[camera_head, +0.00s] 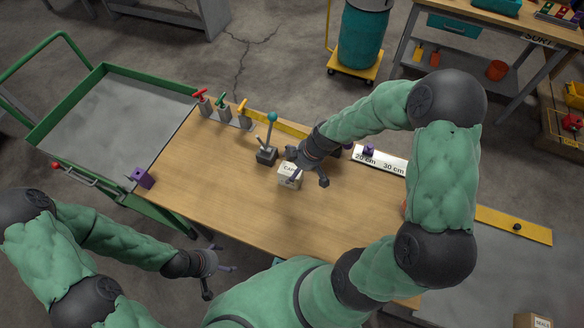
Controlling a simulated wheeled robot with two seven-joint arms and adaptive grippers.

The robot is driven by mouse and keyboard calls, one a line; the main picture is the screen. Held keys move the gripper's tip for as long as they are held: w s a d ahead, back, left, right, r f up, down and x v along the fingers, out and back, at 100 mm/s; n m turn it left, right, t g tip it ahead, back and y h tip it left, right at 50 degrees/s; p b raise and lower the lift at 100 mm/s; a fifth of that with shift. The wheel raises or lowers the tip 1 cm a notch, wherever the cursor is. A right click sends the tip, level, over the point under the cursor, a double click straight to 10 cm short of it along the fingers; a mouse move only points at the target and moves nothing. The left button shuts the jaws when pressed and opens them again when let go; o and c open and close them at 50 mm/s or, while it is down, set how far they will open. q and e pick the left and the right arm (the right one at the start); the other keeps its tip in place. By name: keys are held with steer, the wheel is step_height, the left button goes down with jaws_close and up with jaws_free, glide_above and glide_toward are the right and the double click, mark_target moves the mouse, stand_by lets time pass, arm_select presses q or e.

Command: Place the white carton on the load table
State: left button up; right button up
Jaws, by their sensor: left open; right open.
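A small white carton (288,176) with dark lettering stands on the wooden tabletop (220,180), near its middle. My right gripper (309,180) is open at the carton, with one finger in front of its upper part and the other off to its right. I cannot tell whether the fingers touch it. My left gripper (214,272) is open and empty at the near edge of the tabletop, well away from the carton. No label in view tells which surface is the load table.
A lever with a teal knob (271,118) stands just behind the carton. Coloured valves (222,106) line the far edge. A green cart (90,110) adjoins at left. The tabletop's left part is mostly clear.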

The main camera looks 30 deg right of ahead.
steer(key=p+v, duration=0.1)
steer(key=v, duration=0.8)
steer(key=shift+p, duration=0.35)
